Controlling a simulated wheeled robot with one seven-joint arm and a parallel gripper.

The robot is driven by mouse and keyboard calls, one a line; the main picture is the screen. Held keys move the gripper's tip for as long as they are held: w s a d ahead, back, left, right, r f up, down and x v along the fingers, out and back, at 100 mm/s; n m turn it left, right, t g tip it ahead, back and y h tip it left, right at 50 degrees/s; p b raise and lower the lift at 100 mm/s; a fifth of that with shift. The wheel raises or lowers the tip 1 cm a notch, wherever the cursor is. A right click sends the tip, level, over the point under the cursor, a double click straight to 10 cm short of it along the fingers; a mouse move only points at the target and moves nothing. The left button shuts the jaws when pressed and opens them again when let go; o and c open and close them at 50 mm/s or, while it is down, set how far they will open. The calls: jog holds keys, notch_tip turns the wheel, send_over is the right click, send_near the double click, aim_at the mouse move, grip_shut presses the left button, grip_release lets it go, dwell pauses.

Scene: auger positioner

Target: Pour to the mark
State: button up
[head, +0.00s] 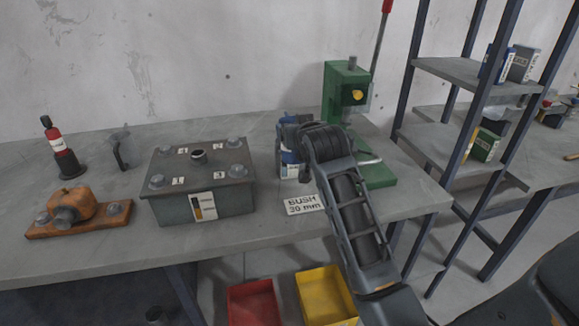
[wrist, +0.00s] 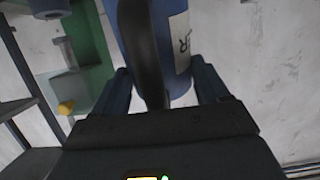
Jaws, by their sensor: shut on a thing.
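A blue container (head: 290,168) with a white label is in my gripper, above or on the bench right of the grey box; I cannot tell if it touches the bench. In the wrist view the blue container (wrist: 172,45) and its dark handle sit between the fingers of my gripper (wrist: 165,85), which is shut on it. A grey box (head: 215,202) has several round caps and number labels on its lid. One dark round opening (head: 199,155) shows near the lid's middle. A white and yellow gauge strip (head: 203,207) is on its front; its level is too small to read.
A green press (head: 345,95) with a red-tipped lever stands behind my arm at the right. A sign (head: 304,204) reads "BUSH 20 mm". An orange part (head: 75,205) and a dark red-banded bottle (head: 56,150) are at the left. Red (head: 252,303) and yellow (head: 325,295) bins are below the front edge.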

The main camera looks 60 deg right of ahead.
jog(key=shift+r, duration=0.1)
dwell(0.4)
jog(key=shift+r, duration=0.25)
dwell(0.6)
jog(key=shift+w+r+g+y, duration=0.1)
jog(key=shift+r+g+y, duration=0.15)
jog(key=shift+g+y, duration=0.15)
jog(key=shift+r, duration=0.1)
dwell(0.3)
jog(key=shift+d+r+y, duration=0.1)
jog(key=shift+r+y, duration=0.1)
jog(key=shift+y, duration=0.1)
jog(key=shift+w+r+g, duration=0.1)
jog(key=shift+r+g, duration=0.2)
jog(key=shift+g, duration=0.1)
dwell(0.6)
jog(key=shift+d+r+y, duration=0.1)
jog(key=shift+r+y, duration=0.05)
jog(key=shift+y, duration=0.15)
jog(key=shift+r, duration=0.1)
dwell(0.3)
